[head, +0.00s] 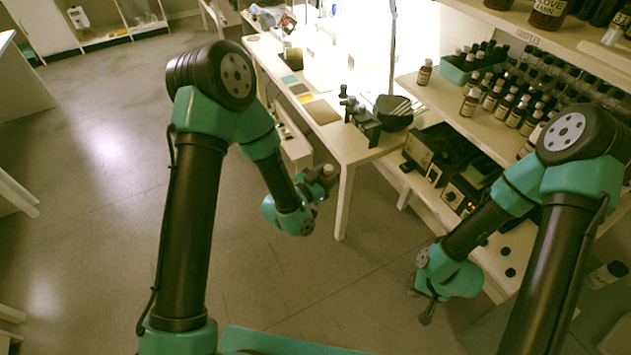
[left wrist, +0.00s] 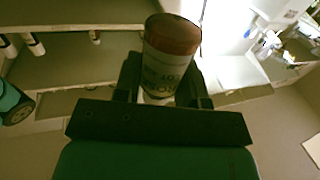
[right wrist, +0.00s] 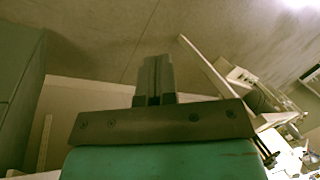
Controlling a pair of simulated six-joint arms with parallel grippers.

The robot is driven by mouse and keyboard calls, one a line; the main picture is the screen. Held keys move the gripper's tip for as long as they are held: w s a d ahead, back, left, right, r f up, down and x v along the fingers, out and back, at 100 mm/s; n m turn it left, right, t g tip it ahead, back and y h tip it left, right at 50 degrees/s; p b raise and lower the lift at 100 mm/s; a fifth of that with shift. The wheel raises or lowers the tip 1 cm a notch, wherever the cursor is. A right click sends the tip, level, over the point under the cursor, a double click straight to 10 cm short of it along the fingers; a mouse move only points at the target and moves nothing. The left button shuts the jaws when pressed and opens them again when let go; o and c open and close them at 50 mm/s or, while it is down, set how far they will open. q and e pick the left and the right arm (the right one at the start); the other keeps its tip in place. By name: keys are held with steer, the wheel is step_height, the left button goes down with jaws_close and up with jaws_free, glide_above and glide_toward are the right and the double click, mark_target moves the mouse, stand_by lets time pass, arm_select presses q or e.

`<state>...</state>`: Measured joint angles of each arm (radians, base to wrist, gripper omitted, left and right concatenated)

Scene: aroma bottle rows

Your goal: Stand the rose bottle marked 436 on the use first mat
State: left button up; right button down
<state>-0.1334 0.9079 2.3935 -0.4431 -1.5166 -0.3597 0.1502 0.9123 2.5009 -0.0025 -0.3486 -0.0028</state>
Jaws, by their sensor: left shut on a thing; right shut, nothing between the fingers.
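My left gripper (head: 322,176) is shut on a bottle (left wrist: 170,62) and holds it over the open floor, left of the white table. In the left wrist view the bottle has a reddish-brown end and a pale printed label, upside down; I cannot read a name or number for certain. Several small flat coloured squares lie on the white table, among them a green one (head: 289,79), a yellow one (head: 299,88) and a larger tan one (head: 321,112). I cannot tell which is the use first mat. My right gripper (head: 427,318) is shut and empty, low before the shelf.
The white table (head: 345,150) carries a dark device (head: 393,112) near its front corner. Brown bottles (head: 490,98) stand in rows on the shelf at right, with a teal tray (head: 458,72) behind. Dark boxes (head: 440,150) fill the lower shelf. The floor at left is clear.

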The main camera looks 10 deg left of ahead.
arm_select(q)
steer(key=r, duration=0.1)
steer(key=d, duration=0.1)
steer(key=d+r+m+g+h, duration=0.1)
steer(key=shift+s+r, duration=0.25)
steer(key=shift+r, duration=0.05)
arm_select(e)
steer(key=c, duration=1.8)
jaws_free()
